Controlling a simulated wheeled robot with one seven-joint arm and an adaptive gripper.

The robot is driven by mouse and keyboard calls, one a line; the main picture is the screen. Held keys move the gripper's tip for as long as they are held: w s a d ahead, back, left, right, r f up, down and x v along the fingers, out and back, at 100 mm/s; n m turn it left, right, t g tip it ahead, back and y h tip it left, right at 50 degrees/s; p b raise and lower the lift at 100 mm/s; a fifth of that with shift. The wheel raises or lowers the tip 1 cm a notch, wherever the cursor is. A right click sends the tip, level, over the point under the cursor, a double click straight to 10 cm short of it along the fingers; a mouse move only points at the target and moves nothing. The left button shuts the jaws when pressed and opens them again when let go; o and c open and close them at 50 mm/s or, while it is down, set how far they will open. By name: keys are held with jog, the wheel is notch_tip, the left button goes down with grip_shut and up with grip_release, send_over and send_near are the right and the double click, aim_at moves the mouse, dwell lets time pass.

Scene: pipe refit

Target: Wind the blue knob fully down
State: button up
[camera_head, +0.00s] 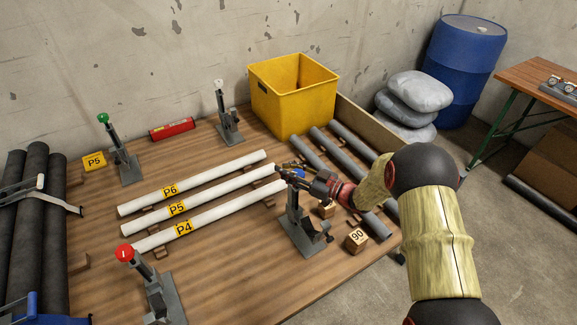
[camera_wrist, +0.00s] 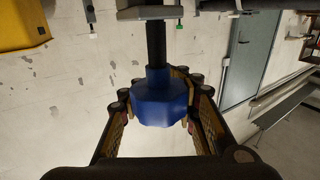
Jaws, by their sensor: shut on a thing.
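The blue knob (camera_wrist: 160,98) fills the middle of the wrist view, on a dark threaded shaft (camera_wrist: 156,42). My gripper (camera_wrist: 158,110) is around the knob, with a finger on each side, shut on it. In the head view, a bit of the blue knob (camera_head: 298,173) shows at my gripper (camera_head: 290,170); the fingers partly hide it. The knob tops a grey clamp stand (camera_head: 296,225) near the front right of the wooden table. How far down the shaft is wound cannot be told.
Similar stands with red (camera_head: 124,253), green (camera_head: 103,118) and white (camera_head: 218,84) knobs stand on the table. White pipes (camera_head: 200,182) labelled P4, P5 and P6 lie left of my gripper. A yellow bin (camera_head: 292,95) stands behind. A wooden block marked 90 (camera_head: 356,240) sits beside the clamp.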

jog(key=shift+s+d+n+g+h, duration=0.15)
jog(key=shift+s+n+g, duration=0.6)
jog(key=shift+n+g, duration=1.8)
jog(key=shift+s+a+n+g+h, duration=0.1)
jog(key=shift+s+n+g, duration=1)
jog(key=shift+g, duration=2.4)
jog(key=shift+s+d+n+g+h, duration=0.15)
jog(key=shift+s+n+g, duration=0.2)
jog(key=shift+n+g, duration=2.4)
jog(key=shift+a+m+g, duration=0.1)
jog(key=shift+m+g, duration=0.2)
jog(key=o, duration=1.3)
jog(key=shift+r, duration=0.1)
